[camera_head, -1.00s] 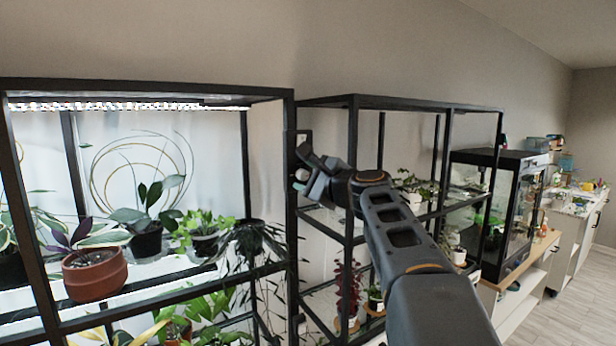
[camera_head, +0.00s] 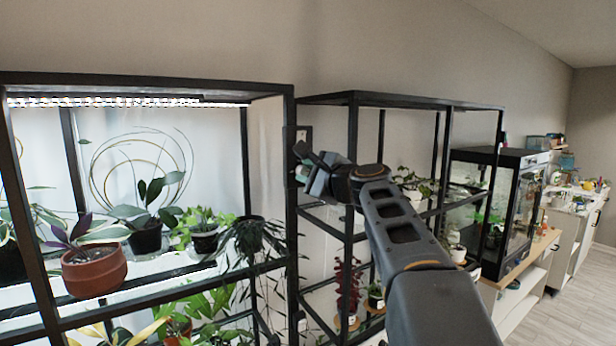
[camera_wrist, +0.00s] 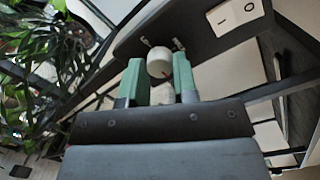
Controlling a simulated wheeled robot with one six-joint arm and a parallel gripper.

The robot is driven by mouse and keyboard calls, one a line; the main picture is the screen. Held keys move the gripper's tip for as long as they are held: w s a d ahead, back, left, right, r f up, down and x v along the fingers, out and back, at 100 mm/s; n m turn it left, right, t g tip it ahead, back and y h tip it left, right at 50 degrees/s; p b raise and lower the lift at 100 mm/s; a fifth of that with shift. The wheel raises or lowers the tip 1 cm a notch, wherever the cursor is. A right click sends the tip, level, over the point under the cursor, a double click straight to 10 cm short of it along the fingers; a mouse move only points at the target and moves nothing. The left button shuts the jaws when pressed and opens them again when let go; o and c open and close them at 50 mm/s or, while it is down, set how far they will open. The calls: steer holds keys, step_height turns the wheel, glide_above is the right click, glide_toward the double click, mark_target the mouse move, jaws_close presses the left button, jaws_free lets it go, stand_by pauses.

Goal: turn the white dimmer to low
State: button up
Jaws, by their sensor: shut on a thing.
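A white plate with a dark oval (camera_wrist: 236,14) sits beside the knob on the panel. The left plant shelf (camera_head: 150,84) holds a terracotta pot (camera_head: 95,272) and several plants under a light strip (camera_head: 120,102). Hanging leaves (camera_wrist: 60,55) are close on the left in the wrist view.

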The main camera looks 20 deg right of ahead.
steer(key=n+b, duration=0.3)
steer(key=n, duration=0.1)
steer(key=shift+f, duration=0.15)
steer(key=n+b, duration=0.3)
steer(key=n, duration=0.1)
steer(key=shift+n+g+h, duration=0.3)
steer(key=shift+h, duration=0.1)
steer(key=n+b, duration=0.2)
steer(key=n, duration=0.2)
steer(key=shift+h, duration=0.3)
steer(key=n+b, duration=0.1)
steer(key=n, duration=0.3)
steer(key=shift+a+h+b, duration=0.1)
steer(key=shift+h+b, duration=0.2)
steer(key=shift+b, duration=0.1)
steer(key=n+b, duration=0.1)
steer(key=n, duration=0.3)
steer(key=shift+h+b, duration=0.3)
steer(key=shift+b, duration=0.05)
steer(key=n+b, duration=0.1)
steer(key=n, duration=0.3)
steer(key=shift+n, duration=0.3)
steer(key=n+b, duration=0.2)
steer(key=n, duration=0.2)
steer(key=shift+a+h, duration=0.1)
steer(key=shift+h, duration=0.2)
steer(key=shift+n+t+b, duration=0.45)
steer(key=shift+n+t, duration=0.05)
steer(key=shift+n, duration=1.4)
